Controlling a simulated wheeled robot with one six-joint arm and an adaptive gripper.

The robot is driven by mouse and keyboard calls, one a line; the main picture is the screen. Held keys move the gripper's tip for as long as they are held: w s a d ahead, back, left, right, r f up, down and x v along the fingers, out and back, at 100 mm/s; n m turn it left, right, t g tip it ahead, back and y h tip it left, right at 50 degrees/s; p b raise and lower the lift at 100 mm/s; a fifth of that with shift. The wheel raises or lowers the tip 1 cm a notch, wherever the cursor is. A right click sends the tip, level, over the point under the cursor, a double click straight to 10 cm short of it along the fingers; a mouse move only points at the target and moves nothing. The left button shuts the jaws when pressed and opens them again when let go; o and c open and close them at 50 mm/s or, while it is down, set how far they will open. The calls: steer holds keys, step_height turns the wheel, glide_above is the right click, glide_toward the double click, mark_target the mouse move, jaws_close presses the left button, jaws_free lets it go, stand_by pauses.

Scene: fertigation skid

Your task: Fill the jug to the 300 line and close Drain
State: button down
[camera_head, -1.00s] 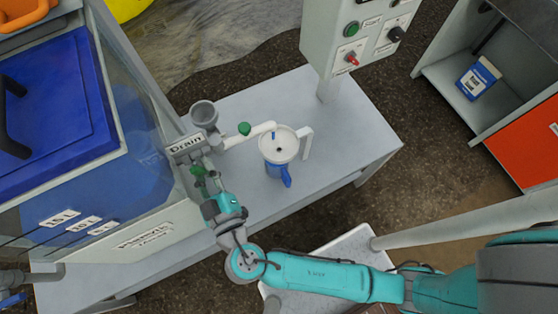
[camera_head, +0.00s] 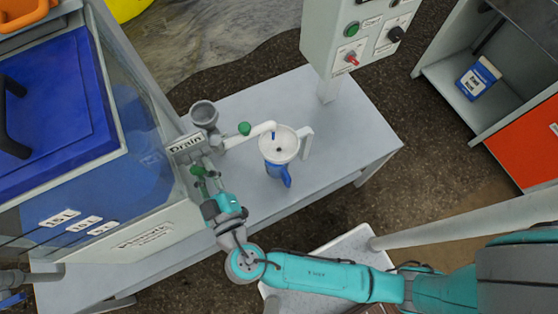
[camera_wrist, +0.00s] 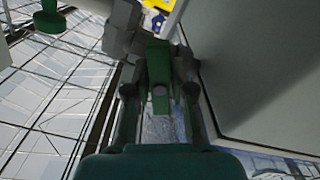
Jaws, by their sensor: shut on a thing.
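The jug (camera_head: 279,160) stands upright on the grey bench, with a pale top, a white handle on its right and blue lower down. Its scale lines and fill level are not readable from here. A white spout pipe (camera_head: 250,136) with a green knob (camera_head: 244,128) ends over the jug's rim. The Drain label (camera_head: 187,147) sits at the tank's corner, above a green valve handle (camera_head: 198,171). My gripper (camera_head: 203,187) is at that handle. In the wrist view, my gripper (camera_wrist: 160,100) is shut on the green Drain handle (camera_wrist: 159,65), which stands between the fingers.
The blue-filled tank (camera_head: 150,205) stands close to my gripper's left. A grey funnel cup (camera_head: 203,113) is behind the valve. A control box (camera_head: 355,35) stands on a post at the back right. The bench's right part (camera_head: 350,135) is clear.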

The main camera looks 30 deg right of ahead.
stand_by(0.3)
steer(key=m, duration=0.5)
steer(key=shift+m, duration=0.4)
steer(key=c, duration=1)
jaws_free()
steer(key=shift+o, duration=0.2)
